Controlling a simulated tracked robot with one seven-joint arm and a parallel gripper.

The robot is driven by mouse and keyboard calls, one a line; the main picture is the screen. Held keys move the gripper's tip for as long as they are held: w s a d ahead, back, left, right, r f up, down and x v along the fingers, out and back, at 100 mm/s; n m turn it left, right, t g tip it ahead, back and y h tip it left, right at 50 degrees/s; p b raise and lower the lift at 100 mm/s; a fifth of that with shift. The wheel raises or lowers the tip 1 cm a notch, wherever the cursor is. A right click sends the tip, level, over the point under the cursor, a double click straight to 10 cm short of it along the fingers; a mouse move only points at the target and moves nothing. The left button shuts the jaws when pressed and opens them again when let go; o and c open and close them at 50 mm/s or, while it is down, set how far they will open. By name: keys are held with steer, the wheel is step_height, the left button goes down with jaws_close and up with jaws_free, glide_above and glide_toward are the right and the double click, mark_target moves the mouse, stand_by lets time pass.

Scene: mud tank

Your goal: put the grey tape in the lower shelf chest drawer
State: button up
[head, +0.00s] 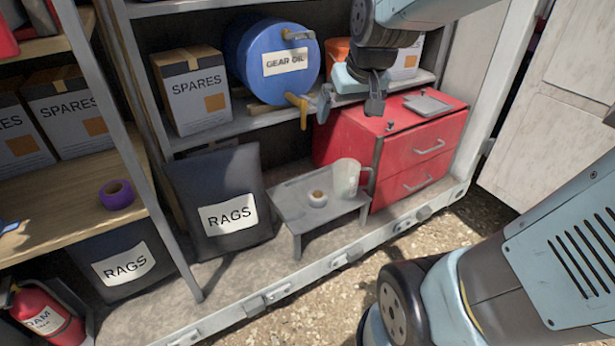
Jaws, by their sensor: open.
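A small roll with a pale grey outside and tan core (317,198), which looks like the grey tape, lies on a low grey stand (290,205) on the floor of the shelving. The red chest (345,135) stands right of the stand. Its upper drawer (432,142) and lower drawer (408,186) both look shut, each with a pale bar handle. My gripper (350,103) is open and empty, with its fingers pointing down. In the picture it is above the stand and in front of the chest's top left part; its exact depth is hard to tell.
A clear jug (346,178) stands on the stand beside the roll. A grey flat object (428,104) lies on the chest. A blue gear oil drum (245,55) and spares box (190,92) sit on the shelf above. A rags bin (215,175) stands left; a purple roll (116,194) lies farther left.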

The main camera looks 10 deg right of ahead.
steer(key=w+f, duration=0.7)
steer(key=w, duration=0.2)
steer(key=g, duration=0.1)
glide_above(318, 194)
steer(key=s, duration=0.5)
step_height(318, 194, down, 29)
steer(key=shift+w+x, duration=0.2)
steer(key=shift+x, duration=6.05)
steer(key=shift+d+r, duration=0.1)
steer(key=c, duration=1.1)
steer(key=shift+r, duration=0.1)
